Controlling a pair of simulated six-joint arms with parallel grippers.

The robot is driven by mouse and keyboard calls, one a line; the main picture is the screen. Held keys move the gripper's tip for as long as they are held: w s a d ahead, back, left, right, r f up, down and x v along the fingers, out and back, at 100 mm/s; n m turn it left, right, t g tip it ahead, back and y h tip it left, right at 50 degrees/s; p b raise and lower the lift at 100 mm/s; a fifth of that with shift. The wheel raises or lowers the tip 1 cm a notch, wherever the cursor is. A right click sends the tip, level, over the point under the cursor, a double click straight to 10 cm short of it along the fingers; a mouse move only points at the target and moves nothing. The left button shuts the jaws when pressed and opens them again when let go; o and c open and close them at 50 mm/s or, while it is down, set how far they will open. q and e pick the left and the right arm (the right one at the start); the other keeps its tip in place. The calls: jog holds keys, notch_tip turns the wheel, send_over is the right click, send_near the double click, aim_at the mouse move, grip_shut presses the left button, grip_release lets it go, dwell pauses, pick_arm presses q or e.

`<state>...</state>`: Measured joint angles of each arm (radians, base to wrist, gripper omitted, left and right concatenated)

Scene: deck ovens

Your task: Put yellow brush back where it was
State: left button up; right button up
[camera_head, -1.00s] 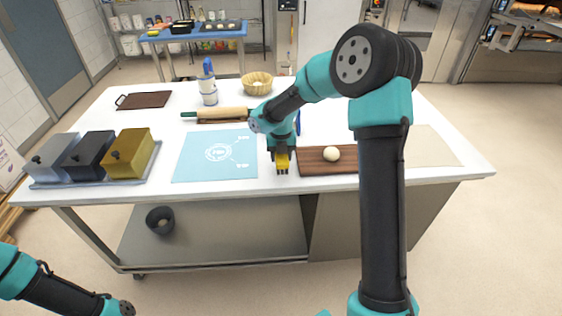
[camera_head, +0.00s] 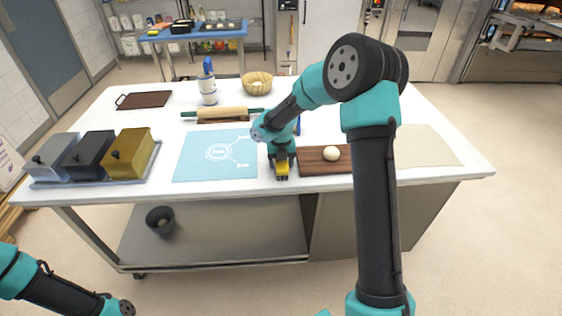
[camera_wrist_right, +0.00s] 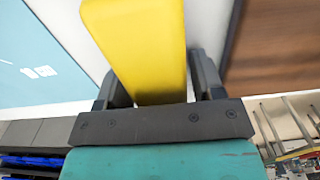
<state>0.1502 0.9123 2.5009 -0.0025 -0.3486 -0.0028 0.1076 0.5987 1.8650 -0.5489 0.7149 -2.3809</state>
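The yellow brush (camera_head: 282,168) is at the near edge of the white table, between the blue mat and the wooden board. Its yellow body also fills the upper middle of the right wrist view (camera_wrist_right: 145,45). My right gripper (camera_head: 281,158) comes down over the brush from above, and its two dark fingers (camera_wrist_right: 160,85) lie against both sides of the yellow body. It is shut on the brush. Whether the brush's lower end touches the table is unclear. Only part of my left arm shows at the lower left; its gripper is out of view.
A wooden board (camera_head: 313,168) with a dough ball (camera_head: 331,154) lies right beside the brush. The blue mat (camera_head: 190,170) lies to its left. A rolling pin (camera_head: 222,114), spray bottle (camera_head: 208,88) and basket (camera_head: 257,84) stand behind. Lidded containers (camera_head: 130,155) sit at the left.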

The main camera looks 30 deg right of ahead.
jog(key=shift+o, duration=0.8)
jog(key=shift+r, duration=0.15)
notch_tip(320, 180, up, 12)
jog(key=shift+r, duration=0.1)
jog(key=shift+s, duration=0.1)
